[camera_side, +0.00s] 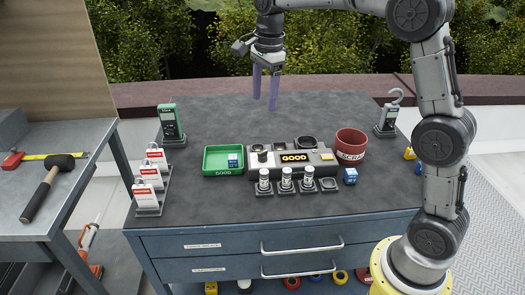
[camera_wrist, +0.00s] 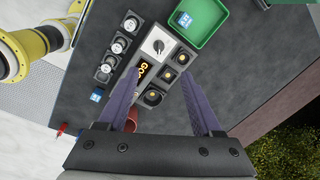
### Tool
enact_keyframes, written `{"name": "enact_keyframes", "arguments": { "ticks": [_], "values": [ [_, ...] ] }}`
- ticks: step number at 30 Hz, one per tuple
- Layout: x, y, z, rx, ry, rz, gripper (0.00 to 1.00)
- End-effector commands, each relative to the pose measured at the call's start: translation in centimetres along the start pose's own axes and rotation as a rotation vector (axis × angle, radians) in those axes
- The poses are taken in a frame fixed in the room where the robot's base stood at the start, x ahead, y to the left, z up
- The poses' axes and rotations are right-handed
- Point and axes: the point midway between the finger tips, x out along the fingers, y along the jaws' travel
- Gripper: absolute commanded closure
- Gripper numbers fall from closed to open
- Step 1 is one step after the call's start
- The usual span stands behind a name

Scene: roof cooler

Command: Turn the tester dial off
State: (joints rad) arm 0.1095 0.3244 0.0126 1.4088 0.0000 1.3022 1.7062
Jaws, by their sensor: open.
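The tester (camera_side: 292,178) is a grey box on the dark worktop, with an amber display reading GOOD (camera_side: 294,157). Its dial (camera_side: 262,154) is at the left end in the side view. My gripper (camera_side: 264,102) is open and empty, pointing down well above the tester, touching nothing. In the wrist view the gripper (camera_wrist: 161,73) has its purple fingers spread, with the tester seen below between and beyond them.
A green GOOD tray (camera_side: 223,174) holding a blue-white cube (camera_side: 233,160) stands left of the tester. A red SCRAP bin (camera_side: 351,145) and a blue cube (camera_side: 350,176) are right. Capped cylinders (camera_side: 286,177) stand in front. Tagged stands (camera_side: 147,195) line the left edge.

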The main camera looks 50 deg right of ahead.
Motion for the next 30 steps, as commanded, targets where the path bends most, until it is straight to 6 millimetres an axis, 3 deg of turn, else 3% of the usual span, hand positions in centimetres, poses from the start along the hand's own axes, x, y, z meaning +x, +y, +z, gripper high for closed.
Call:
{"name": "enact_keyframes", "arguments": {
  "ticks": [1,4,14,30],
  "values": [
    [1.6,-0.8,-0.2,0.005,0.004,0.025,0.33],
    [3.8,-1.4,-0.5,0.012,0.009,0.064,0.33],
    [7.4,-1.1,-0.9,0.017,0.014,0.098,0.33],
    [17.1,-0.2,-1.0,0.016,0.013,0.097,0.33]
  ]
}}
